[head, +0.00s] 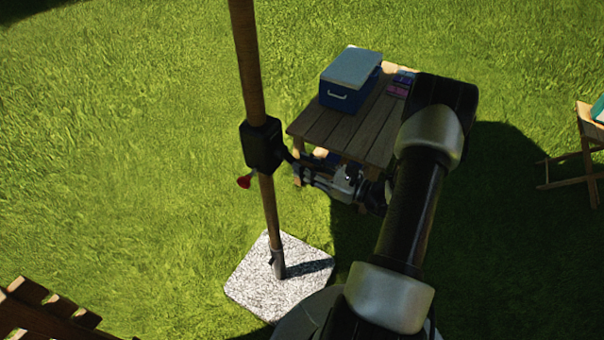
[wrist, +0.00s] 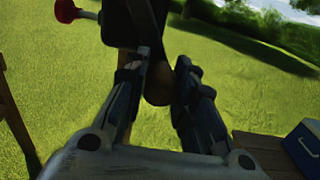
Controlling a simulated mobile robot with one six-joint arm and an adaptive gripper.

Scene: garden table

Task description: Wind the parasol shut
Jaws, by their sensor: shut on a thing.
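The parasol's wooden pole (head: 248,60) rises from a pale speckled base slab (head: 250,285) and leaves the top of the head view; the canopy is out of sight. A black crank housing (head: 263,146) sits around the pole. A red knob (head: 244,181) sticks out on its lower left, and it also shows in the wrist view (wrist: 66,11). My gripper (head: 300,168) is at the right of the housing. In the wrist view, its fingers (wrist: 163,72) are closed around a brown, round-ended crank grip (wrist: 158,92), partly hidden between them.
A wooden table (head: 362,132) with a blue cooler (head: 345,88) and some small pink-and-blue items (head: 402,84) stands behind my arm. A folding wooden stool (head: 585,150) is at the far right. Slatted wooden furniture (head: 40,312) is at the lower left. Grass left of the pole is open.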

